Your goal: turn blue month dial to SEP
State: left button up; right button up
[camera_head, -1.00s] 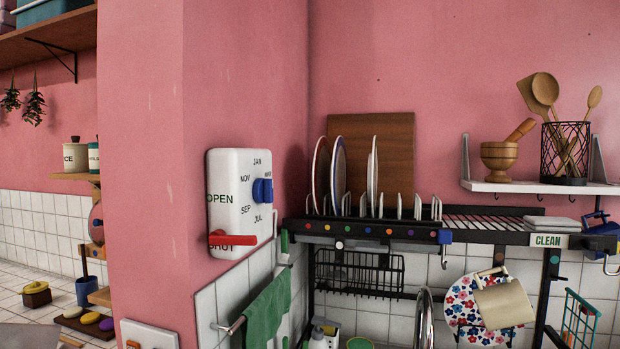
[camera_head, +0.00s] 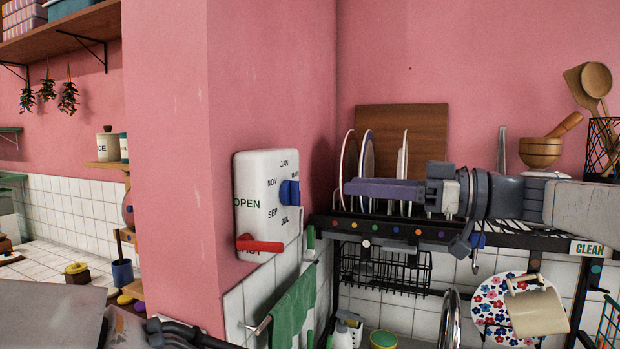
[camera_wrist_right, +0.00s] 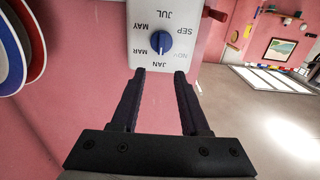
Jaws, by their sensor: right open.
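The blue month dial (camera_head: 290,192) is a knob on a white wall box (camera_head: 262,215) with month labels, OPEN and SHUT, and a red lever (camera_head: 260,245). My right gripper (camera_head: 350,188) points left toward the dial and is apart from it. In the right wrist view the dial (camera_wrist_right: 160,42) lies beyond the gap between my open, empty fingers (camera_wrist_right: 160,72). SEP is at the right there. A dark part of my left arm or gripper (camera_head: 182,334) shows at the bottom left; its jaws are unclear.
A black dish rack (camera_head: 345,222) with upright plates (camera_head: 366,165) stands below and behind my right gripper. A green towel (camera_head: 293,308) hangs under the box. The pink wall corner is left of the box. Space between the right fingers and the dial looks clear.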

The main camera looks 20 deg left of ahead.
aim_at(300, 183)
jog(key=a+p, duration=0.4)
jog(key=a, duration=0.5)
jog(key=shift+w, duration=0.1)
jog(key=shift+a+f, duration=0.1)
grip_shut()
